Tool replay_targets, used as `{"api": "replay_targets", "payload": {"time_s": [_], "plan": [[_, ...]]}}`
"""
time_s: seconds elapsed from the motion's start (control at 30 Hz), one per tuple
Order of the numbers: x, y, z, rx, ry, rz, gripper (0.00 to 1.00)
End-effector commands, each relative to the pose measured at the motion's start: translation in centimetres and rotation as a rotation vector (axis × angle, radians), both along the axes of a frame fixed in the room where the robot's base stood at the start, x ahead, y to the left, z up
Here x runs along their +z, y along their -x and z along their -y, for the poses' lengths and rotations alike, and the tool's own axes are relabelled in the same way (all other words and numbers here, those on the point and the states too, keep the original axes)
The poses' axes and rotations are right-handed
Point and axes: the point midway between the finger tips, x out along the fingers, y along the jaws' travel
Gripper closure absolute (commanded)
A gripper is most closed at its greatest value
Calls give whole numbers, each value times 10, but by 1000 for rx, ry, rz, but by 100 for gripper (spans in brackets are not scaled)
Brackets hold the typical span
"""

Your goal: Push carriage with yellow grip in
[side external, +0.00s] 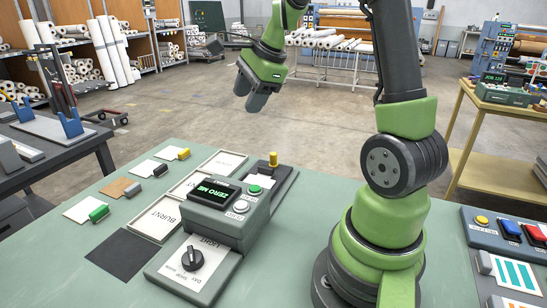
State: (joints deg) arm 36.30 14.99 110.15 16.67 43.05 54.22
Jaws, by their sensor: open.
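The yellow grip (273,159) stands upright at the far end of a grey device on the green table. The carriage (281,177) under it is a dark block behind the device's display box (228,204); part of it is hidden by the box. My gripper (250,96) hangs in the air above and beyond the grip, pointing down, well apart from it. Its jaws are open and hold nothing that I can see.
The device carries a "ZERO ME" display, a green button (254,190), a white button and a black knob (192,258). Sample cards with green, grey and yellow clips lie to the left. A panel with coloured buttons (508,230) is at the right.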

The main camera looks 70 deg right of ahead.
Motion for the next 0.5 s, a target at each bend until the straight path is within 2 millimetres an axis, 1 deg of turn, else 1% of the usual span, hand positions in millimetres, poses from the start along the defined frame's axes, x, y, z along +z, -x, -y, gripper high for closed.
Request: {"api": "replay_targets", "payload": {"time_s": [0.03,0.1,0.2,0.3,0.4,0.5], "plan": [[-21,-1,27,-149,-68,-23,52],[-46,0,59,-344,-153,-42,52],[-80,9,96,-589,-258,-58,52],[-107,19,122,-772,-334,-67,52],[-125,27,136,-884,-383,-73,52],[-134,30,141,-933,-403,-74,52]]}}
